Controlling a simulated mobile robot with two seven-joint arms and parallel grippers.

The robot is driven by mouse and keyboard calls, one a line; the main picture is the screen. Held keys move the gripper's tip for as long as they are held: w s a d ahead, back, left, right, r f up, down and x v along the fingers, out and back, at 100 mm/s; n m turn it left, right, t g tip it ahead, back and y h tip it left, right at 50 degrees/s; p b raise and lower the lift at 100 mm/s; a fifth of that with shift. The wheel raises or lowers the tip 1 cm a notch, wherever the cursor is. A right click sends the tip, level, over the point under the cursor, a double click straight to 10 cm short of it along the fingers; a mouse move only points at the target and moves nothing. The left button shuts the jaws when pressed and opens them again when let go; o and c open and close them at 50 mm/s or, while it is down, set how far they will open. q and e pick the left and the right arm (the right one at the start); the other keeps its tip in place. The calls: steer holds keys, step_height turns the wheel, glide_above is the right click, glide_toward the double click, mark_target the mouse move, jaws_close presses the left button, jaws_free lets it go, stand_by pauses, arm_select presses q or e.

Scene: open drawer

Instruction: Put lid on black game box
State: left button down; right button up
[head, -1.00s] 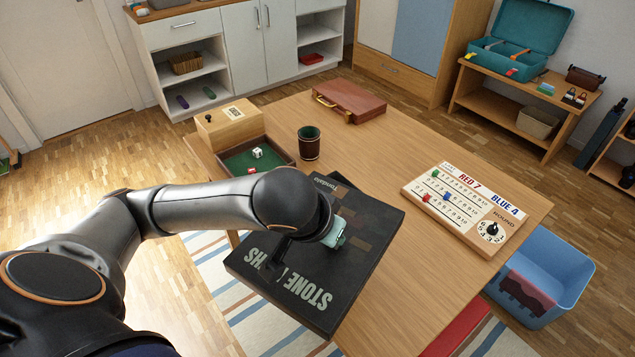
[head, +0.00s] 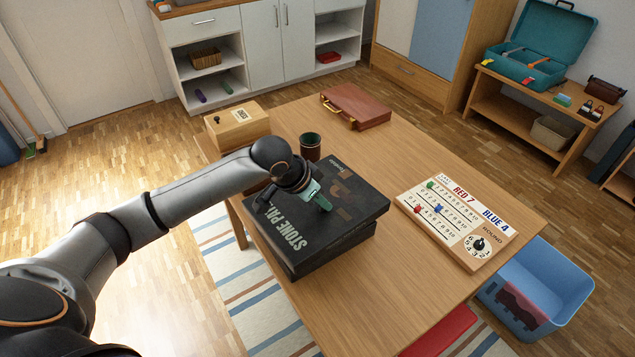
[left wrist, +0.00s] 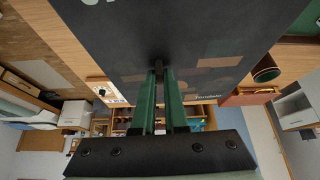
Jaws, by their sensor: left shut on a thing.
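The black lid (head: 352,212), lettered "STONE PATHS", lies roughly flat over the black game box (head: 338,253) on the table. The box's dark front side shows below the lid's edge. The lid reaches past the box at the right; I cannot tell whether it touches the box all round. My left gripper (head: 322,202) is above the lid, shut on a small dark part of it. In the left wrist view the green fingers (left wrist: 160,85) close on that part, and the lid (left wrist: 200,35) fills the upper middle. My right gripper is out of view.
A dark cup (head: 310,147) and a wooden box (head: 238,124) stand behind the lid. A scoreboard (head: 458,220) lies to the right, and a brown case (head: 355,106) at the back. The table (head: 405,150) is clear between them. A blue bin (head: 537,285) is at the lower right.

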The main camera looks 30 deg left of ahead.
mark_target(318, 207)
arm_select(q)
steer(key=shift+w+a+f+m+p, duration=0.2)
steer(key=shift+w+a, duration=0.2)
steer(key=shift+w, duration=0.15)
steer(key=shift+w+a+f+m+p, duration=0.1)
steer(key=shift+w+a+p, duration=0.05)
steer(key=shift+w+a, duration=0.35)
steer(key=shift+w+a+f, duration=0.25)
steer(key=shift+w+a, duration=0.05)
steer(key=shift+w, duration=0.2)
steer(key=shift+f, duration=1.35)
step_height(318, 207, down, 3)
steer(key=b, duration=0.3)
steer(key=shift+r, duration=0.1)
steer(key=shift+f, duration=0.4)
steer(key=shift+p, duration=0.3)
steer(key=shift+p, duration=0.4)
steer(key=shift+f+b, duration=0.55)
steer(key=shift+f, duration=0.65)
